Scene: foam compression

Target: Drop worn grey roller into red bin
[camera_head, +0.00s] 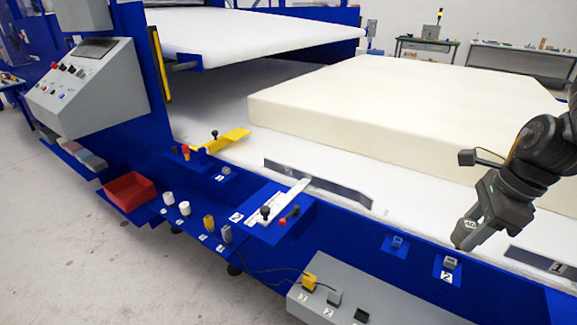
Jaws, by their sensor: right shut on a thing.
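The red bin (130,191) is an open tray on a blue shelf at the left, below the control console. My right gripper (465,238) is at the right, above the blue rail and far from the bin. It is shut on a small dark grey thing at its tips. The thing is mostly hidden and blends with the fingers, so I cannot tell for certain that it is the worn grey roller. My left gripper is not in view.
A cream foam slab (370,110) lies on the white bed. A grey box (350,305) stands in front.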

